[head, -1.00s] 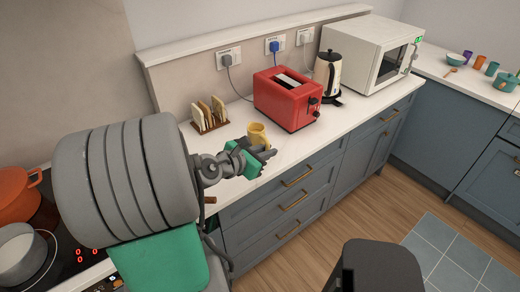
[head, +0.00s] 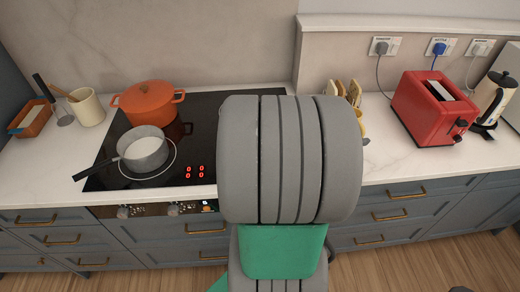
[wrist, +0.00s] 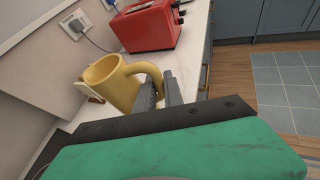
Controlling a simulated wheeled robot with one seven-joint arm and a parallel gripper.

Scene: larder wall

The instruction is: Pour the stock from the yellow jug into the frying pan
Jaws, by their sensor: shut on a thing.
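The yellow jug (wrist: 112,84) is upright or slightly tilted in the wrist view, its open mouth showing and its handle toward my fingers. My gripper (wrist: 162,92) is shut on the jug's handle. I cannot tell whether the jug's base touches the counter. In the head view only a yellow sliver of the jug (head: 362,124) shows past my arm, which hides my gripper.
A utensil crock (head: 87,108) is at left.

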